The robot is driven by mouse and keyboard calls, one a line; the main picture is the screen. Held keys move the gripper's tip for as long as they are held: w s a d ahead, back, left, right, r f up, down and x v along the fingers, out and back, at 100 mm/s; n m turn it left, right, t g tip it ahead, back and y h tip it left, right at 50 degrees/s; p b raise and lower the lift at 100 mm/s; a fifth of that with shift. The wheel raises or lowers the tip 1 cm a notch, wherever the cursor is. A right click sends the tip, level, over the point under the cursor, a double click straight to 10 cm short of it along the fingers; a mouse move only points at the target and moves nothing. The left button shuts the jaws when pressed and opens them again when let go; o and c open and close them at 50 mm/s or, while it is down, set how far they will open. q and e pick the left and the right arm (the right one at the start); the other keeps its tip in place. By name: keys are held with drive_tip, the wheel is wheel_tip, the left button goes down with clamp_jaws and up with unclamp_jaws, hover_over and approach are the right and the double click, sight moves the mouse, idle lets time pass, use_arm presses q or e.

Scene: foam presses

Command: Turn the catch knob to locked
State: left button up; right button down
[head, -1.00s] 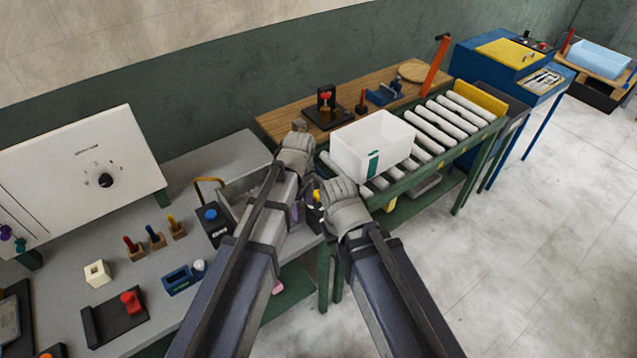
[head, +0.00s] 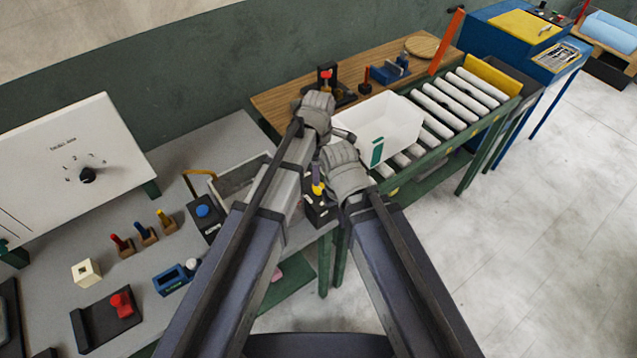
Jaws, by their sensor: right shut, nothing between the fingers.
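A red knob (head: 121,304) sits on a dark plate (head: 98,327) on the grey bench at the lower left. A black dial knob (head: 88,175) with marks around it is on the white panel. I cannot tell which of these is the catch knob, and its locked mark is not readable. My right gripper (head: 343,171) is shut and empty, near the right end of the grey bench and in front of the white bin. My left gripper (head: 316,112) is near the wooden table's front edge; its fingers are hidden. Both are far from these knobs.
A white bin (head: 377,127) stands on the roller conveyor (head: 440,120). A black-and-red device (head: 326,76) is on the wooden table (head: 277,100). Small colour-handled pegs (head: 144,231), a blue block (head: 172,279) and a box with a blue button (head: 203,212) stand on the grey bench.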

sight(318, 190)
use_arm(q)
wheel_tip(318, 190, down, 7)
drive_tip(key=b, duration=0.6)
drive_tip(key=shift+f+b, duration=0.1)
drive_tip(key=shift+b, duration=0.2)
clamp_jaws()
